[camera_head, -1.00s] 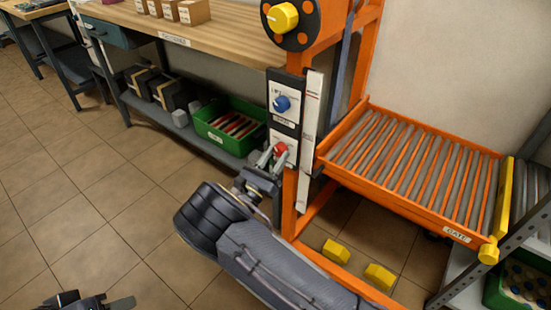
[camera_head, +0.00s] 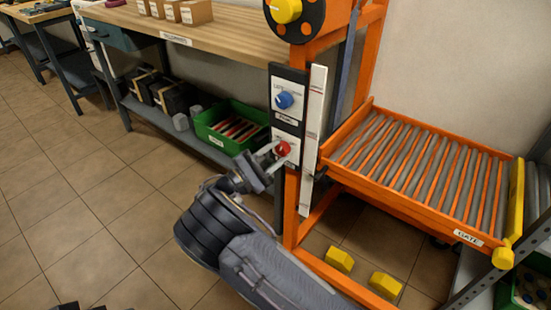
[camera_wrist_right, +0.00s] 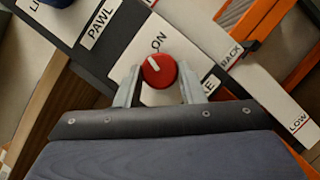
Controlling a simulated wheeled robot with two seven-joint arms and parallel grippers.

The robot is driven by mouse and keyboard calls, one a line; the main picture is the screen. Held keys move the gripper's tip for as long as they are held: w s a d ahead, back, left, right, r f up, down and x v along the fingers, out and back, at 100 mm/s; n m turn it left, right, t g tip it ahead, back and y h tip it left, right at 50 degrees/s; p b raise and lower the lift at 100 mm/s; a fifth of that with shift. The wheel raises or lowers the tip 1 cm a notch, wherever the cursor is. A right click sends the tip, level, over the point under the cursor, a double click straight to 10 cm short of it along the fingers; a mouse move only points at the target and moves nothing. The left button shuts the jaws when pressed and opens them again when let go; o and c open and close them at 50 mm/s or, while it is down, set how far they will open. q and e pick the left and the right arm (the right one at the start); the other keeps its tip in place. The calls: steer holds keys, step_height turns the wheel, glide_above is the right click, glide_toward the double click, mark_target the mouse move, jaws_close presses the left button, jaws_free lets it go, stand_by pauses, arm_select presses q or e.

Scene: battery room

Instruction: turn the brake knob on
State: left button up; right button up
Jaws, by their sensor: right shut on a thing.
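The red knob (camera_head: 282,148) sits on a white plate (camera_head: 285,160) low on the black panel of the orange post. The lower label is partly hidden by the fingers. Only a dark bit of my left arm shows at the bottom left edge.
A blue knob (camera_head: 284,100) sits above on the same panel. A white scale strip (camera_head: 314,130) stands right beside it. The orange roller conveyor (camera_head: 425,170) is on the right, a green crate (camera_head: 232,125) under the bench on the left. Open floor lies at left.

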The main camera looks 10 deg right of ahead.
steer(key=m+g, duration=0.1)
steer(key=m, duration=0.2)
steer(key=m+g+y+b, duration=0.1)
steer(key=m, duration=0.2)
steer(key=shift+a+r+m, duration=0.1)
steer(key=shift+r+m, duration=0.05)
steer(key=shift+m, duration=0.15)
steer(key=shift+y+b, duration=0.3)
steer(key=o, duration=1)
steer(key=shift+a+r, duration=0.1)
steer(key=p+v, duration=0.2)
steer(key=v, duration=0.5)
steer(key=shift+a, duration=0.3)
